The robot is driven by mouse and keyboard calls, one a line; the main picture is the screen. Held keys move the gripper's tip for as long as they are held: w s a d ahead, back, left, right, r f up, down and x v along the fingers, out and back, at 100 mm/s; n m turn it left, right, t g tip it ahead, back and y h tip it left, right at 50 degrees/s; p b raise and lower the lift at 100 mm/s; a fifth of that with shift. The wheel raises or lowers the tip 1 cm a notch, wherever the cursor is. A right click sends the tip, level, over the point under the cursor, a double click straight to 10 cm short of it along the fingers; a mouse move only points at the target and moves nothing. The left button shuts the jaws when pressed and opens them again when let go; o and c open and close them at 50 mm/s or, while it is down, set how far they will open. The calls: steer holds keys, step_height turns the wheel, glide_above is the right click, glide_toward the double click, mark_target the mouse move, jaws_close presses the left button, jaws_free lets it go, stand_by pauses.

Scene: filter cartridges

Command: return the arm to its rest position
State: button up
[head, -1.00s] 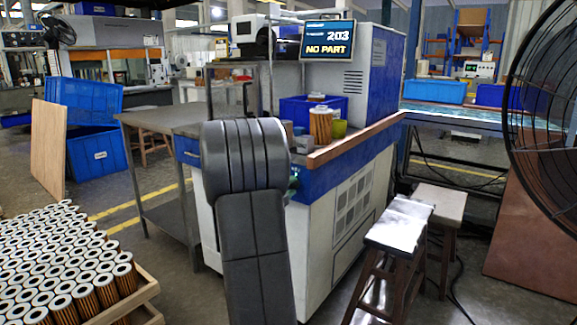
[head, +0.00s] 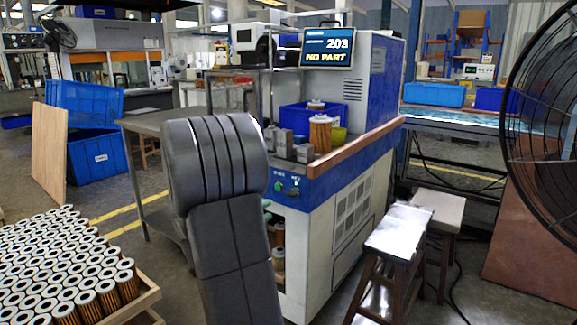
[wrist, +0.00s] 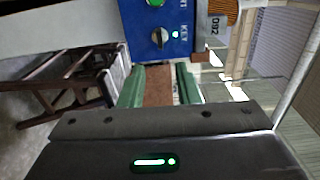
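My dark grey arm (head: 225,200) stands upright in the middle of the head view, in front of the test machine (head: 340,210). It hides part of the machine's front. My gripper (wrist: 160,86) shows in the wrist view as two green fingers set apart, with nothing held between them. In the head view only a bit of green shows beside the arm's right edge; the rest is hidden behind the arm.
Filter cartridges (head: 65,262) stand in a wooden tray at lower left. A single cartridge (head: 320,133) stands on the machine top by a blue bin (head: 292,117). Stools (head: 400,235) and a large fan (head: 545,100) are at right.

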mark_target(289, 195)
steer(key=shift+n, duration=0.4)
steer(key=b+x, duration=0.1)
steer(key=x, duration=1.1)
steer(key=shift+r, duration=0.2)
steer(key=shift+a+n+p, duration=0.1)
steer(key=shift+n+p, duration=0.25)
steer(key=shift+n, duration=0.15)
steer(key=n+p, duration=0.6)
steer(key=shift+n, duration=0.3)
steer(key=n+p, duration=0.5)
steer(key=shift+n, duration=0.4)
steer(key=shift+f+n+p, duration=0.15)
steer(key=shift+n+p, duration=1.35)
steer(key=shift+n, duration=0.5)
